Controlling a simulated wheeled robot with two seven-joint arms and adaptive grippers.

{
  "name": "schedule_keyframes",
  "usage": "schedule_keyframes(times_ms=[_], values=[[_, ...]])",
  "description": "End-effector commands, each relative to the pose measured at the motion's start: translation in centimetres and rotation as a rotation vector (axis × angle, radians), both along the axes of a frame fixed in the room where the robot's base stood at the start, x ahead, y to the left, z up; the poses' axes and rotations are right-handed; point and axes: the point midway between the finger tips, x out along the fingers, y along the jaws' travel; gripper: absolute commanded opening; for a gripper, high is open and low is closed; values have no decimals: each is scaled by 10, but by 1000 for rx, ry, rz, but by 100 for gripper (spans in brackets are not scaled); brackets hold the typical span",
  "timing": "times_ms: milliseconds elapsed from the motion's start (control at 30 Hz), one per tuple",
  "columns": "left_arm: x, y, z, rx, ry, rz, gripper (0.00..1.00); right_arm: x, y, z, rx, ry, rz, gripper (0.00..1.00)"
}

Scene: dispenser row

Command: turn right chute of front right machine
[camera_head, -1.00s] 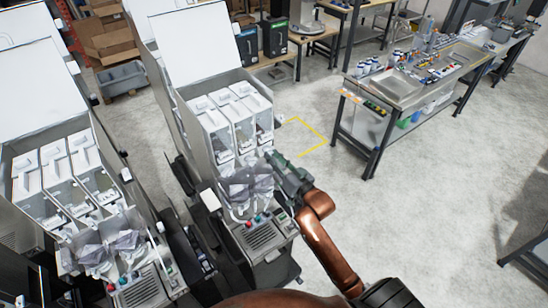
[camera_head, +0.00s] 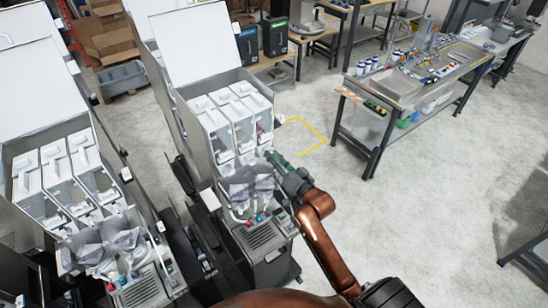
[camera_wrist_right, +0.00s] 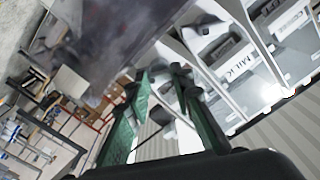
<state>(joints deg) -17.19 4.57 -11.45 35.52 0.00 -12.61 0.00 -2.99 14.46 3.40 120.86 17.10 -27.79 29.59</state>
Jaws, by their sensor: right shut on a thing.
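The front right machine (camera_head: 262,250) stands left of centre in the head view, with white lidded bins above and translucent grey chutes on its front. Its right chute (camera_head: 264,182) is beside the fingers of my right gripper (camera_head: 276,160), which reaches in from the right. In the wrist view my right gripper (camera_wrist_right: 165,84) has green fingers closed in on the chute. The exact contact is hard to see there. A blurred translucent surface fills the upper left of that view. My left gripper is not in view.
A similar machine (camera_head: 140,290) with its own chutes stands close on the left. Buttons and a grille lie below the chutes. The floor (camera_head: 430,210) to the right is clear, up to a loaded workbench (camera_head: 372,160).

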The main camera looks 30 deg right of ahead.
Motion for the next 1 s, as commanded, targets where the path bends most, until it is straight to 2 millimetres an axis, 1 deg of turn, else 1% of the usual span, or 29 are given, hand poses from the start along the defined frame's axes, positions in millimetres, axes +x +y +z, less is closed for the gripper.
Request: schedule_keyframes(times_ms=[33, 267, 533, 633, 767, 1000], values=[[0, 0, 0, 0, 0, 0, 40, 0, 1, -3, 2, 5, 1, 23], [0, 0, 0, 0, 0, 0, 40, 0, 0, -1, 0, 3, 1, 38], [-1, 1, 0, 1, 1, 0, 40, -1, 0, -1, -1, 1, 0, 39], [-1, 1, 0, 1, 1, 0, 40, -6, -1, -1, -1, 1, 0, 39], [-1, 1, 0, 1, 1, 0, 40, -24, -2, -2, -2, 3, -1, 39], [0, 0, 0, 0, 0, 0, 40, -75, -7, -2, -2, 5, -1, 39]])
